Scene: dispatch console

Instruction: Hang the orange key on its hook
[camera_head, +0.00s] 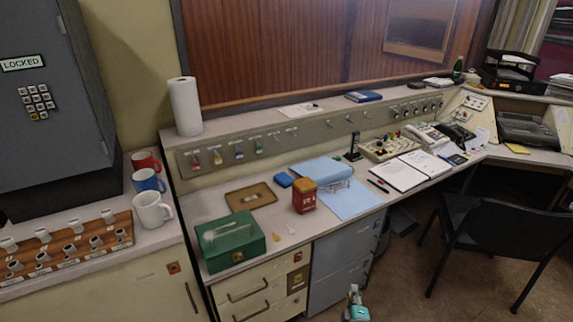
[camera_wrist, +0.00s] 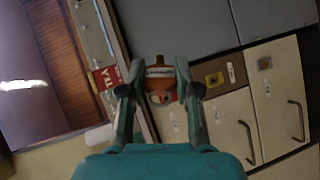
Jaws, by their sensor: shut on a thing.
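The key part itself is hard to make out. In the head view my gripper (camera_head: 354,297) is low at the bottom edge, in front of the grey cabinet, and the held key cannot be made out there. The hook rail (camera_head: 306,132) runs along the back of the desk. Several coloured keys hang at its left part, and its middle hooks look bare.
A yellow key (camera_head: 276,237) and a white key (camera_head: 291,231) lie at the desk's front edge. Near them stand a green box (camera_head: 232,244), a red tin (camera_head: 305,196) and a brown tray (camera_head: 251,196). A black chair (camera_head: 495,232) stands at right.

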